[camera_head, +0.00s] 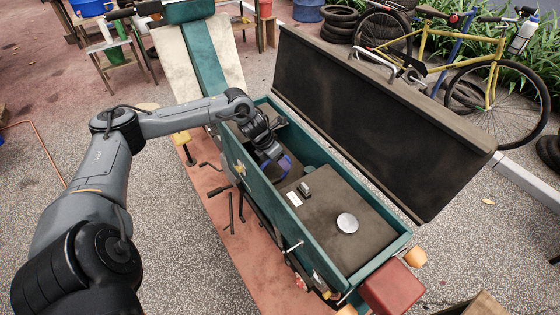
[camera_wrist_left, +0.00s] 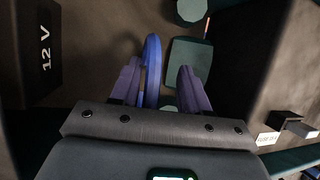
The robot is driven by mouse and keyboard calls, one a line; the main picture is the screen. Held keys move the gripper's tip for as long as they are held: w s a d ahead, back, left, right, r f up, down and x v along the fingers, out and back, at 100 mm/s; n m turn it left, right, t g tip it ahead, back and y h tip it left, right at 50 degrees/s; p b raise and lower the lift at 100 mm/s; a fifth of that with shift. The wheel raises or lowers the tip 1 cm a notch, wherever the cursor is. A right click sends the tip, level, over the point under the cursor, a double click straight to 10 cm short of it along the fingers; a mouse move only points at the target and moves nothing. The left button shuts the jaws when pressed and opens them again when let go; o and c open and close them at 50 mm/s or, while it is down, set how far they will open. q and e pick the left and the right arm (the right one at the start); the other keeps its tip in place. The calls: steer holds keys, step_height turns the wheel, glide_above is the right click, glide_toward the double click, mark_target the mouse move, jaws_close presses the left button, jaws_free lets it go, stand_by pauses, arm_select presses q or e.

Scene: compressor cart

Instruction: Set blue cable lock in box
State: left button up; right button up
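The blue cable lock (camera_wrist_left: 151,70) shows in the left wrist view as a blue loop seen nearly edge-on. It sits between the two purple fingers of my left gripper (camera_wrist_left: 160,88), close to the left finger and apart from the right one. The fingers stand apart, so the gripper is open. In the head view my left gripper (camera_head: 274,158) is down inside the open green box (camera_head: 330,170), and a blue curve of the lock (camera_head: 286,166) shows beside it. I cannot tell whether the lock touches the box floor. My right gripper is not in view.
The box's dark lid (camera_head: 370,115) stands open along the far side. A round silver disc (camera_head: 347,222) and a small dark item (camera_head: 304,189) lie on the brown panel. A "12 V" block (camera_wrist_left: 38,55) is left of the gripper in the wrist view. Tools lie outside the box.

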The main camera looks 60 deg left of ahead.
arm_select(q)
steer(key=shift+r, duration=0.15)
steer(key=v, duration=1.2)
stand_by(0.3)
